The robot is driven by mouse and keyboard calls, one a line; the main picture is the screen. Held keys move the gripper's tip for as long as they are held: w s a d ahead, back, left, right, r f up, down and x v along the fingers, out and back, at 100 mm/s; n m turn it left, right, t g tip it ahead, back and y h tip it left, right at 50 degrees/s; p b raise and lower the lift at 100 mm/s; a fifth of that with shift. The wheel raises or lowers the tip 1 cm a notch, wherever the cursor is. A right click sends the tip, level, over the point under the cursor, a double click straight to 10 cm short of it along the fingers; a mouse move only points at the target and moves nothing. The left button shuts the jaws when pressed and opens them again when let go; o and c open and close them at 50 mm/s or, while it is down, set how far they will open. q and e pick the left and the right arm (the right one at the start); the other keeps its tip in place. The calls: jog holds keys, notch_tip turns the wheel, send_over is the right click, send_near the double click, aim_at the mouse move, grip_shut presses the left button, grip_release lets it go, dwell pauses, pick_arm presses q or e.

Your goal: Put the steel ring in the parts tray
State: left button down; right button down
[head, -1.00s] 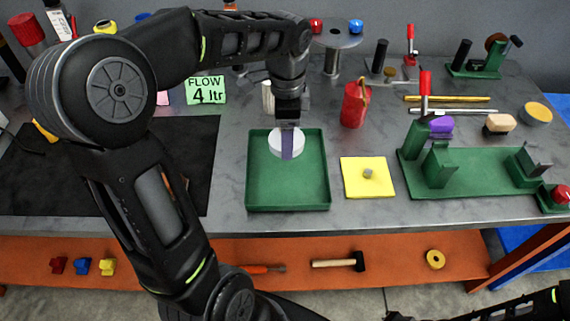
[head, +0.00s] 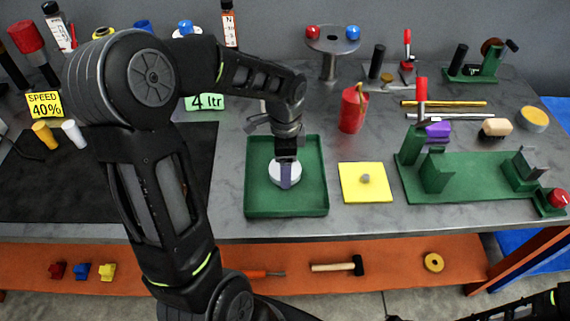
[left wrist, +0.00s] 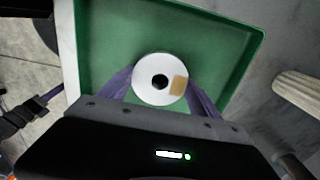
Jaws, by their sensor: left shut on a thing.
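The steel ring (head: 287,176) is a pale disc with a round hole, which shows clearly in the left wrist view (left wrist: 146,88). A small tan patch marks its face. My left gripper (head: 286,172) is shut on the ring, with a purple finger on either side of it in the left wrist view. The parts tray (head: 264,207) is the green, low-walled tray directly under the gripper. The ring is over its middle, within the walls; I cannot tell whether it touches the floor. My right gripper (left wrist: 38,104) shows only partly, at the left of the left wrist view.
A yellow pad (head: 365,190) with a small grey piece lies right of the tray. Beyond it is a green fixture (head: 470,180). A red can (head: 352,110) stands behind. A dark mat (head: 190,190) lies on the left. An orange shelf (head: 300,275) runs below the bench.

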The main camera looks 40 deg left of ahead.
pick_arm(q)
jog(key=shift+f, duration=0.2)
jog(key=shift+f, duration=0.15)
jog(key=shift+c, duration=0.7)
grip_release()
notch_tip(320, 180, up, 12)
jog(key=shift+b, duration=0.35)
dwell(0.5)
